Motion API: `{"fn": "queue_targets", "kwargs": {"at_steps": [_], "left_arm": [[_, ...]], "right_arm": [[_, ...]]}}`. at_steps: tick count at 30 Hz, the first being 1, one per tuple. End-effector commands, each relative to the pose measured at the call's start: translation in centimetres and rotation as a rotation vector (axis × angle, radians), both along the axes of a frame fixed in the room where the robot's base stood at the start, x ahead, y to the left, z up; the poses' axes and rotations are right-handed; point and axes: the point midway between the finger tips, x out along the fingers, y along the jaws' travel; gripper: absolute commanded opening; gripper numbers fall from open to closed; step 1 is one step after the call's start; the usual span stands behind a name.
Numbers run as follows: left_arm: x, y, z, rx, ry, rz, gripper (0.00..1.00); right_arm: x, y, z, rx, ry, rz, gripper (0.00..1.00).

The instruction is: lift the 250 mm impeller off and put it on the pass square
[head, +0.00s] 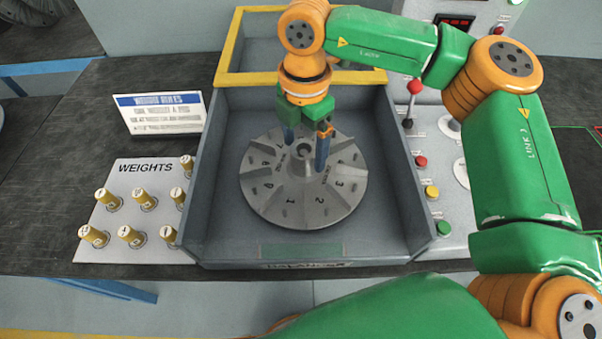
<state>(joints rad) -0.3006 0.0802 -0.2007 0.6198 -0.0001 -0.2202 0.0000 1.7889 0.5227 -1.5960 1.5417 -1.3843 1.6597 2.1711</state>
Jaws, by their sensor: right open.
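The grey impeller (262,195) lies flat in the grey balancer box, with numbered sectors and a raised hub in the middle. My right gripper (306,155) reaches down over it from above. Its two blue fingers are apart, one on each side of the hub. I cannot tell whether they touch the hub. A thin green outline and a red line show on the dark bench at the right edge; I cannot tell whether this is the pass square, as most of it is out of view or behind my arm. My left gripper is not in view.
The box's side walls (407,165) and raised yellow frame (228,50) surround the impeller. A weights board (95,235) with several brass weights and a sign (160,113) stand left. A panel with a red-knobbed lever (412,100) and coloured buttons (432,192) stands right.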

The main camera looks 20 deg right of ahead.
Motion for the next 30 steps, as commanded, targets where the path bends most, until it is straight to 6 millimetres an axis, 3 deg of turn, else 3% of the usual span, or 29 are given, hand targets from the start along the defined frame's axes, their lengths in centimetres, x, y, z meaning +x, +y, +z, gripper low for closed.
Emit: {"fn": "queue_targets", "kwargs": {"at_steps": [2,3,12,30], "left_arm": [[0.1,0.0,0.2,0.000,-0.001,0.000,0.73],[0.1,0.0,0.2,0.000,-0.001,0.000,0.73],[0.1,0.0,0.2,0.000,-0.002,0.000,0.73],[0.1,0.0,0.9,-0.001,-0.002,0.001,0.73]], "right_arm": [[0.0,0.0,0.1,0.000,0.000,0.000,0.88],[0.0,0.0,0.1,0.000,0.000,0.000,0.82],[0.0,0.0,0.2,0.000,0.000,0.000,0.01],[0.0,0.0,1.5,0.000,-0.001,0.001,0.00]]}}
